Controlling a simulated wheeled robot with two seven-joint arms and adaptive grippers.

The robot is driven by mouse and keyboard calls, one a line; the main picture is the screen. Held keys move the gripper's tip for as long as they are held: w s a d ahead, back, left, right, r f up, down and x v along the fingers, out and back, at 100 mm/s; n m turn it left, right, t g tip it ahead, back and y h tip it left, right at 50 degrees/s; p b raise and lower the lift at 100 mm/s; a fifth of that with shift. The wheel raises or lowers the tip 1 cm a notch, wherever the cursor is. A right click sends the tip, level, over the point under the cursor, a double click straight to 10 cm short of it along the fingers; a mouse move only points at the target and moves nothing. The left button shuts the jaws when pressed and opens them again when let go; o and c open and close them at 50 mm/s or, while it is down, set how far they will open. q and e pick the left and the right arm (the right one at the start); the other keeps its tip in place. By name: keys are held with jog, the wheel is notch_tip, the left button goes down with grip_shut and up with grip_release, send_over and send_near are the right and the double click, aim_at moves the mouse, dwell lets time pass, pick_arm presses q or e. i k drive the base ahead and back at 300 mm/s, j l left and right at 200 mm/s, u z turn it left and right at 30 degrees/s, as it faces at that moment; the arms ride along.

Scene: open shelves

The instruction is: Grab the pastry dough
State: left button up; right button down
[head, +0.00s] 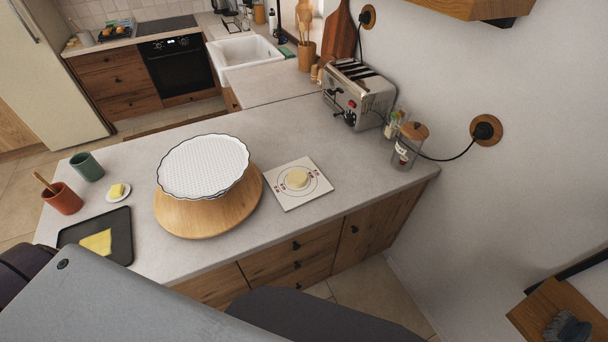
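A pale, round lump that looks like the pastry dough (297,178) lies on a white square mat (288,201) with printed circles, on the grey counter. The mat is right of a round wooden stand (204,222) bearing a white perforated dish with a fluted rim (203,164). Neither of my grippers is in view; only grey and dark parts of my body show along the bottom edge.
A dark tray (118,250) with a yellow piece (97,242), a butter dish (118,192), an orange cup (62,198) and a green cup (87,167) stand at the left. A toaster (357,95) and glass jar (407,148) stand behind right. The counter right of the mat is clear.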

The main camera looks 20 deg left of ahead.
aim_at(295, 179)
jog(key=i+l+u, duration=0.15)
jog(key=l, duration=0.2)
jog(key=i+l+u, duration=0.1)
jog(key=l, duration=0.3)
jog(key=i+l+u, duration=0.15)
jog(key=l, duration=0.25)
jog(key=i, duration=0.05)
